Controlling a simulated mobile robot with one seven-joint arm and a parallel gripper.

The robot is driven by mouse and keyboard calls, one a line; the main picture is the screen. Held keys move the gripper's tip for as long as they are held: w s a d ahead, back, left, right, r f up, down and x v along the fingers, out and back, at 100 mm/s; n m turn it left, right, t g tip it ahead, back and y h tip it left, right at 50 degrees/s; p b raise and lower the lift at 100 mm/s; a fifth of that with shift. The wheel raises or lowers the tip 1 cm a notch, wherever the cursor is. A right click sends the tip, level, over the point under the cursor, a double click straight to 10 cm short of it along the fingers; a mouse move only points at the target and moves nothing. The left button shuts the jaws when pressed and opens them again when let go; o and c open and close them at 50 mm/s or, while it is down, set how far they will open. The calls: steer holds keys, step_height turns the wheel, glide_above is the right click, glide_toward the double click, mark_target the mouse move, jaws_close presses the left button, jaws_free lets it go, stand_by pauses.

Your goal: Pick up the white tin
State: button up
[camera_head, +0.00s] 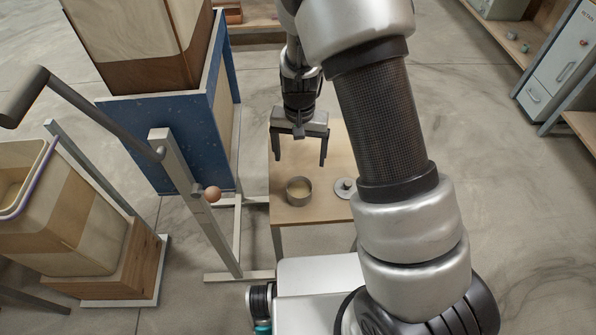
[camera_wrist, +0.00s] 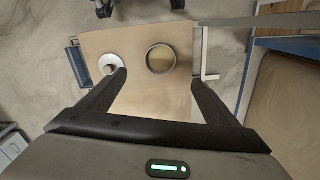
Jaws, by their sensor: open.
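A small round open tin (camera_head: 299,191) stands upright on the wooden table, with a grey metal-looking wall and pale yellowish contents or inside. It also shows in the wrist view (camera_wrist: 160,59), between and beyond my fingertips. My gripper (camera_head: 298,163) is open and empty, pointing down above the table behind the tin. Its two fingers are spread in the wrist view (camera_wrist: 160,77). Nothing hides the tin's top.
The small wooden table (camera_head: 318,205) is otherwise mostly bare. A blue panelled hopper stand (camera_head: 185,142) and a crank with a wooden knob (camera_head: 211,194) stand to its left. A wooden bin (camera_head: 70,225) is farther left. A cabinet (camera_head: 556,70) is at far right.

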mark_target(299, 187)
step_height(299, 187, down, 13)
steer(key=shift+r+b, duration=0.15)
steer(key=shift+b, duration=0.75)
steer(key=shift+w+f+b, duration=0.2)
steer(key=shift+f+b, duration=0.25)
steer(key=shift+f, duration=2.45)
steer(key=shift+c, duration=0.6)
steer(key=c, duration=1.1)
steer(key=shift+r, duration=0.1)
